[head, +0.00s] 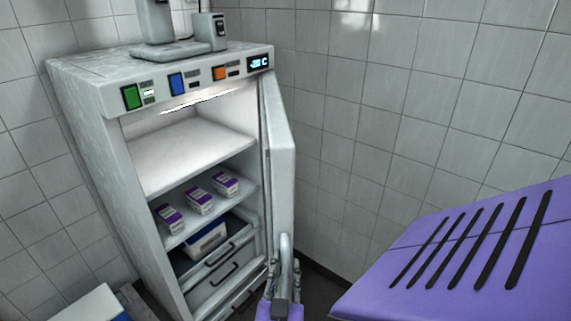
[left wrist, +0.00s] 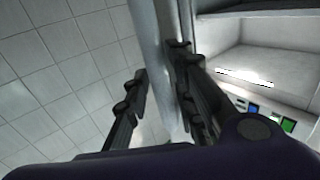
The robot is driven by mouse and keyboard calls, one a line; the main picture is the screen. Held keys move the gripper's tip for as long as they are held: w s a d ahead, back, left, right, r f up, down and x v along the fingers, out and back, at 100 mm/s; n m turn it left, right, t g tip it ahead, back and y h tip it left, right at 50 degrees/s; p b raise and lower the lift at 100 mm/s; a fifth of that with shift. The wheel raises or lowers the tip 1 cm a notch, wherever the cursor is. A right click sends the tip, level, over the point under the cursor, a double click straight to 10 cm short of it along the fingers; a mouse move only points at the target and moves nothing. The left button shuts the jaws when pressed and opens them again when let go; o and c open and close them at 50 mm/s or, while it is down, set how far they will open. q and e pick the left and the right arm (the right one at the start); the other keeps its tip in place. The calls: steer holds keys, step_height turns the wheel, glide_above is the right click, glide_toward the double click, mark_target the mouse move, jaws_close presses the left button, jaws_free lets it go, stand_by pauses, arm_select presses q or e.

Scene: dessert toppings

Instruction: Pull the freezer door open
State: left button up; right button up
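The white freezer (head: 85,75) stands at the left in the head view, and its door (head: 279,165) is swung wide open on the right side. A pale upright handle (head: 286,246) is on the lower part of the door. My left gripper (head: 284,267) is at this handle, with one finger on each side. In the left wrist view, the fingers of my left gripper (left wrist: 160,85) are apart, with the handle (left wrist: 152,40) running between them. A gap shows beside the left finger; contact at the right finger is unclear. My right gripper is not in view.
Several small purple-and-white tubs (head: 199,201) stand on a freezer shelf, above a blue-and-white box (head: 205,238) and drawers (head: 222,276). A grey machine (head: 177,50) stands on top. The tiled wall (head: 350,130) is close behind the door. A white-and-blue box (head: 85,306) is at bottom left.

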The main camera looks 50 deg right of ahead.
arm_select(q)
steer(key=v, duration=1.2)
